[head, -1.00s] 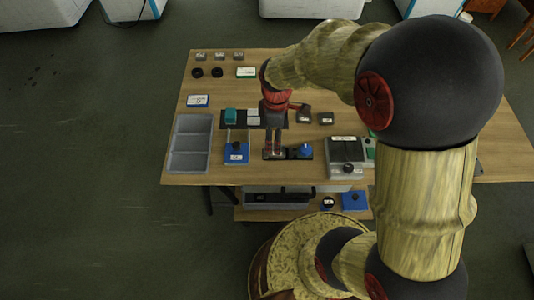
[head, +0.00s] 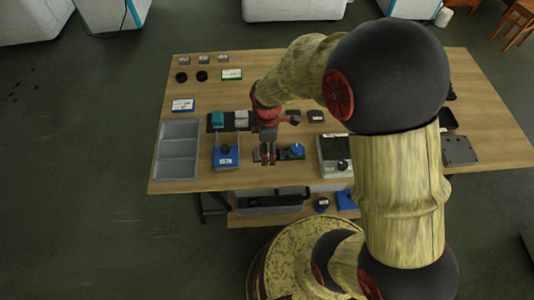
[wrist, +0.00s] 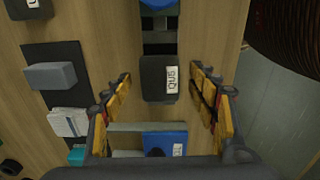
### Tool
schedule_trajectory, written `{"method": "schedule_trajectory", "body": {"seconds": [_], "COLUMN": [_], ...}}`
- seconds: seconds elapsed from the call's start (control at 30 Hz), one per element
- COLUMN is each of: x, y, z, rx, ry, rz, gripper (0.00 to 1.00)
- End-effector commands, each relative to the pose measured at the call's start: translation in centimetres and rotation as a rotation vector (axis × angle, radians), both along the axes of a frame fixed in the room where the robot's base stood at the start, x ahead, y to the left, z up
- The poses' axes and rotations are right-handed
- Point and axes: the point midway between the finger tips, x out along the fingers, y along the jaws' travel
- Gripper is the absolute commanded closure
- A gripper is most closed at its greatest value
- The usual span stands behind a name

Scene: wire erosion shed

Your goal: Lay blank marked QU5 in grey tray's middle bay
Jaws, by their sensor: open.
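A dark block labelled QU5 (wrist: 160,78) sits on a dark slotted fixture in the wrist view. My gripper (wrist: 163,100) is open, with one finger on each side of the block's near end and visible gaps to both sides. The grey tray (head: 177,158) lies at the table's left edge. Its bays look empty.
A blue device with a black knob (head: 226,156) stands between tray and gripper. A blue knob (head: 297,150) is on the fixture's right part. A grey box (head: 334,155) stands further right. Teal (head: 217,119) and pale blocks lie on a dark mat behind.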

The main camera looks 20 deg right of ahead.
Motion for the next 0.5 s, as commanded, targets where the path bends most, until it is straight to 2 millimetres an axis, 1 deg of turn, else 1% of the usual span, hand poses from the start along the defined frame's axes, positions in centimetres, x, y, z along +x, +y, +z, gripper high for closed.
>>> {"method": "schedule_trajectory", "body": {"seconds": [0.17, 0.5], "x": [0.03, 0.02], "y": [0.01, 0.00], "z": [0.15, 0.15], "rx": [0.000, 0.000], "ry": [-0.001, 0.000], "rz": [0.000, -0.001], "gripper": [0.42, 0.61]}}
